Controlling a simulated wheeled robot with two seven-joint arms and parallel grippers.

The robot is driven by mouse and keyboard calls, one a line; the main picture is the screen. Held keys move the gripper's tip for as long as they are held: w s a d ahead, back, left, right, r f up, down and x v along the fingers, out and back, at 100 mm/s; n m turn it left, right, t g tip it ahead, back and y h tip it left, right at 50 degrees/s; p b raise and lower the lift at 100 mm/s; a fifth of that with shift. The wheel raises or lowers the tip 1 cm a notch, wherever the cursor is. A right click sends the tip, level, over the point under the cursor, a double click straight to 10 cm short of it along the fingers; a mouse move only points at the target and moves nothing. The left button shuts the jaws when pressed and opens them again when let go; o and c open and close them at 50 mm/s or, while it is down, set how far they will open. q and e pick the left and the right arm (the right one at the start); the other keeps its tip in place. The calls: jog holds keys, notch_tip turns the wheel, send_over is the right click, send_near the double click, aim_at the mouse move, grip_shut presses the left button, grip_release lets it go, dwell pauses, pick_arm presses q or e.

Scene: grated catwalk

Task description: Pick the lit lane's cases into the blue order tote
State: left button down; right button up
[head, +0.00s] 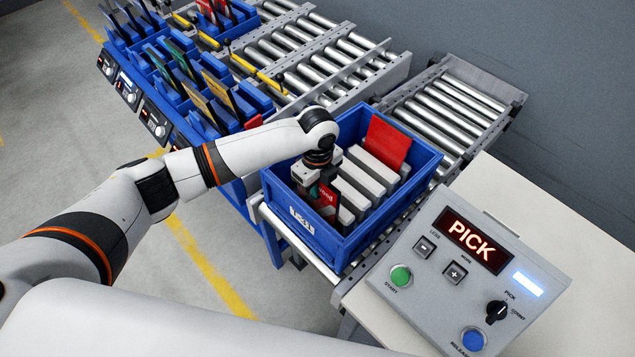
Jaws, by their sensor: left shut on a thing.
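The blue order tote (342,247) sits on the rollers at centre, with pale upright dividers inside. A red case (387,143) stands in its far slot, leaning on a divider. My left gripper (316,193) points down inside the near left part of the tote, shut on a red case with white lettering (327,198). The gripper and tote wall hide part of that case, and I cannot tell whether it touches the tote floor. The blue lane racks (180,75) at upper left hold cases in several colours. I cannot tell which lane is lit. My right gripper is not in view.
A grey control box (470,260) showing "PICK" stands on a pale table (560,220) at right, with buttons and a knob. Roller conveyors (450,108) run behind the tote. Yellow bars (257,72) lie beside the racks. Open floor lies at left.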

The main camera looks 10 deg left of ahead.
pick_arm(q)
notch_tip(320, 180, down, 3)
jog(key=shift+r+b, duration=0.2)
jog(key=shift+b, duration=0.4)
jog(key=c, duration=1)
grip_release()
jog(key=shift+o, duration=0.2)
jog(key=shift+r, duration=0.1)
notch_tip(320, 180, up, 8)
jog(key=p, duration=0.8)
jog(key=shift+s, duration=0.1)
